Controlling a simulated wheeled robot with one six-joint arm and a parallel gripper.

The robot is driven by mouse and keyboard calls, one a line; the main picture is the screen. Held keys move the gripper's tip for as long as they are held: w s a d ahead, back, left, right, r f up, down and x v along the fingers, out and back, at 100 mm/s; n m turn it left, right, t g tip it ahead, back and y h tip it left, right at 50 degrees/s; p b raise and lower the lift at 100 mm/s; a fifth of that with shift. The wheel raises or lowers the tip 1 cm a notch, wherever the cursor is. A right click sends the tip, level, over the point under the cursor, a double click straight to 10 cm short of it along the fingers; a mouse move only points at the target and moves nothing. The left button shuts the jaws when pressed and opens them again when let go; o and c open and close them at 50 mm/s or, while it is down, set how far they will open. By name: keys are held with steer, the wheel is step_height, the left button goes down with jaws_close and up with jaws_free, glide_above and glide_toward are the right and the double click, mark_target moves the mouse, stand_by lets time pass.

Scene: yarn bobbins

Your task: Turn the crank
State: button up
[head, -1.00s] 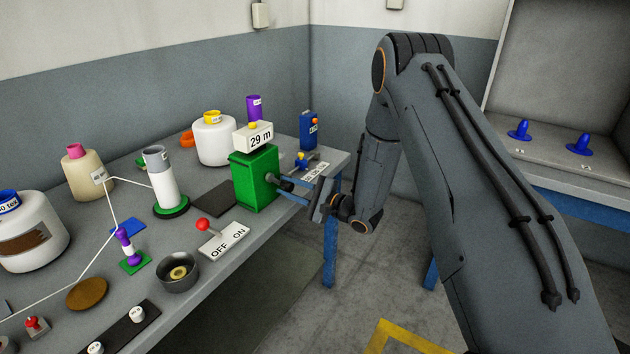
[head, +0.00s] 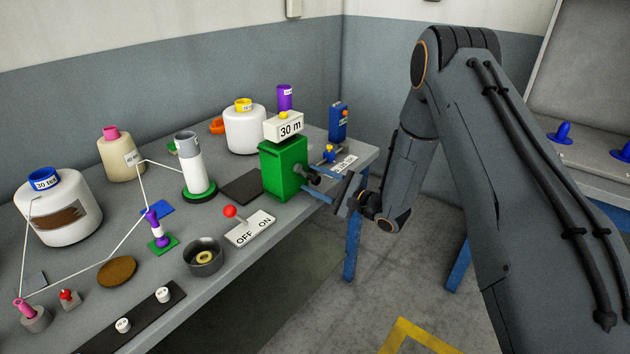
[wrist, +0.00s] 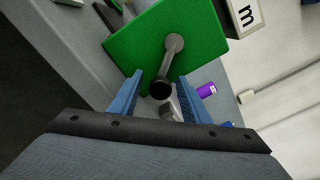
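The green winder box (head: 284,168) stands near the right end of the bench, with a white counter (head: 290,127) on top reading "30 m". It also fills the top of the wrist view (wrist: 140,42). Its grey crank arm (wrist: 170,60) runs down from the hub to a dark round knob (wrist: 160,91). My gripper (head: 308,176) is at the crank side of the box. In the wrist view its blue fingers (wrist: 161,76) are apart, one on each side of the knob, with visible gaps. The crank is small and partly covered in the head view.
A red-knobbed OFF/ON switch (head: 250,229) and a dark bowl (head: 203,257) stand left of the box. A white thread (head: 75,278) runs over the left bench. A small blue device (head: 338,123) stands behind my gripper. Floor (head: 330,315) before the bench is clear.

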steer(key=b+v, duration=0.1)
steer(key=v, duration=0.6)
steer(key=shift+s+d+b, duration=0.25)
steer(key=shift+d+b, duration=0.05)
steer(key=shift+b, duration=0.1)
stand_by(0.6)
steer(key=shift+w, duration=0.1)
stand_by(0.6)
